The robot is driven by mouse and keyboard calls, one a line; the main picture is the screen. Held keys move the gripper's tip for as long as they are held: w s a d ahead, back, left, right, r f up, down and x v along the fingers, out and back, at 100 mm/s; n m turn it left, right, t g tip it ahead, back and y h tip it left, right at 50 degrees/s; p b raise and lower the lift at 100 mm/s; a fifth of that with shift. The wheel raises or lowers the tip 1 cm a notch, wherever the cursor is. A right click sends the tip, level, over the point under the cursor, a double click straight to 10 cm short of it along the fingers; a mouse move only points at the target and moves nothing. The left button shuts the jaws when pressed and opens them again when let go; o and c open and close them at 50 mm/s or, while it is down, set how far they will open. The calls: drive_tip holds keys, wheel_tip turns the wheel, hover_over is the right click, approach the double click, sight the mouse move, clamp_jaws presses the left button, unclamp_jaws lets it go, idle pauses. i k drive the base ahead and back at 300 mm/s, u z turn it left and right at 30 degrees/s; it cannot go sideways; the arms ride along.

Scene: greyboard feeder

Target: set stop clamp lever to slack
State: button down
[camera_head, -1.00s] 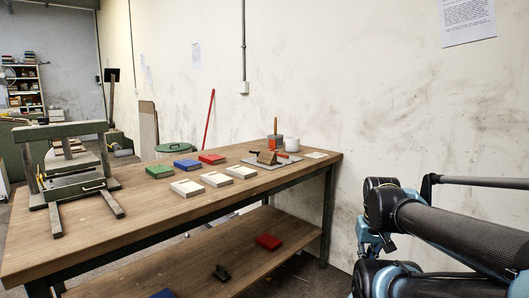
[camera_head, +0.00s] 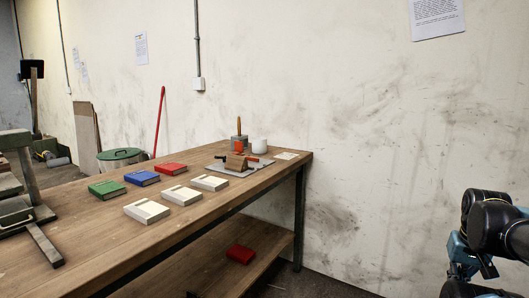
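A small fixture with a brown wooden block (camera_head: 236,162) sits on a grey plate (camera_head: 262,164) at the far right end of the workbench. A small lever-like part with an orange-red end (camera_head: 250,158) shows beside the block. I cannot tell its setting, or whether it is the stop clamp lever, at this size. My arm shows at the right edge, well apart from the bench. My gripper is not in view.
A grey frame (camera_head: 20,190) stands left. A red book (camera_head: 240,254) lies on the lower shelf.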

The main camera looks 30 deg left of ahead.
sight(224, 157)
drive_tip(key=z, duration=1.4)
drive_tip(key=k, duration=0.6)
drive_tip(key=u, duration=2.45)
drive_tip(key=i, duration=1)
